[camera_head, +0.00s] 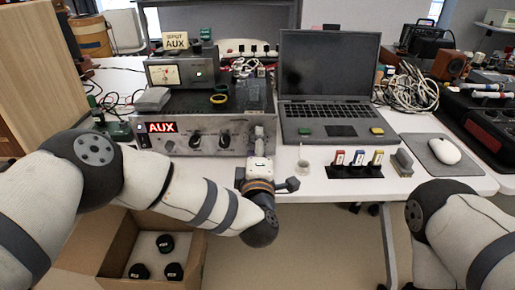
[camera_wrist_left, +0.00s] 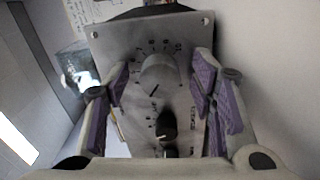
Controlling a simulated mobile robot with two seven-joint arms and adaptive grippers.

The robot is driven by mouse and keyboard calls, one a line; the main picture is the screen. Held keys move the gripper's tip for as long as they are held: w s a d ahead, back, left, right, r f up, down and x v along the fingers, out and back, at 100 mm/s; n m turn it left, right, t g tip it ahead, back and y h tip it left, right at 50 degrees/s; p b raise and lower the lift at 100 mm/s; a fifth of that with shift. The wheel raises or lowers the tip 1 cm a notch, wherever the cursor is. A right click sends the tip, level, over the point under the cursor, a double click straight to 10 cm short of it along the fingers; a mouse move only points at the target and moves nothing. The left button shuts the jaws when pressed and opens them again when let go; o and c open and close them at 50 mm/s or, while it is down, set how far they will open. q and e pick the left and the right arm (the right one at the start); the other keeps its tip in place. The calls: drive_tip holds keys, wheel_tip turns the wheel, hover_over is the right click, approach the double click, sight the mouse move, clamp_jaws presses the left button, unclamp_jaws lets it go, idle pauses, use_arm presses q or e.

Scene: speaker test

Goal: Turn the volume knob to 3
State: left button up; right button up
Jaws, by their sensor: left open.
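The amplifier (camera_head: 207,147) stands on the desk with a lit red AUX display and two dark knobs on its front. My left gripper (camera_head: 259,146) is at the right end of this front, and it hides that part in the head view. In the left wrist view, a large silver knob (camera_wrist_left: 160,73) with a numbered scale shows on the metal panel (camera_wrist_left: 137,38). Its dark mark points down and left; I cannot read the number. My open purple-padded fingers (camera_wrist_left: 161,72) are on both sides of it, with visible gaps. Smaller black knobs (camera_wrist_left: 167,124) are below it.
A laptop (camera_head: 328,90) stands right of the amplifier. A meter box (camera_head: 183,68) is on top of it. Small labelled blocks (camera_head: 357,158) and a mouse (camera_head: 444,150) lie at the right. A cardboard box (camera_head: 117,223) with black round pieces is below the desk.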

use_arm(q)
drive_tip(key=s, duration=1.2)
drive_tip(key=s+a+f+m+g+h+p, duration=0.4)
drive_tip(key=s+f+m+g, duration=0.65)
drive_tip(key=s+f, duration=0.6)
drive_tip(key=s+a+f+m+g+y, duration=0.1)
drive_tip(key=s+a+m+g+y, duration=0.1)
drive_tip(key=s+a+g, duration=0.3)
drive_tip(key=s+a+f+m+g+y, duration=0.1)
drive_tip(key=s+a+m+g, duration=0.3)
drive_tip(key=s+a, duration=0.9)
drive_tip(key=s+g+y, duration=0.1)
drive_tip(key=s, duration=0.7)
drive_tip(key=shift+s+a, duration=0.3)
use_arm(e)
drive_tip(key=w+r+t, duration=0.2)
drive_tip(key=w+r, duration=0.3)
drive_tip(key=shift+r, duration=0.15)
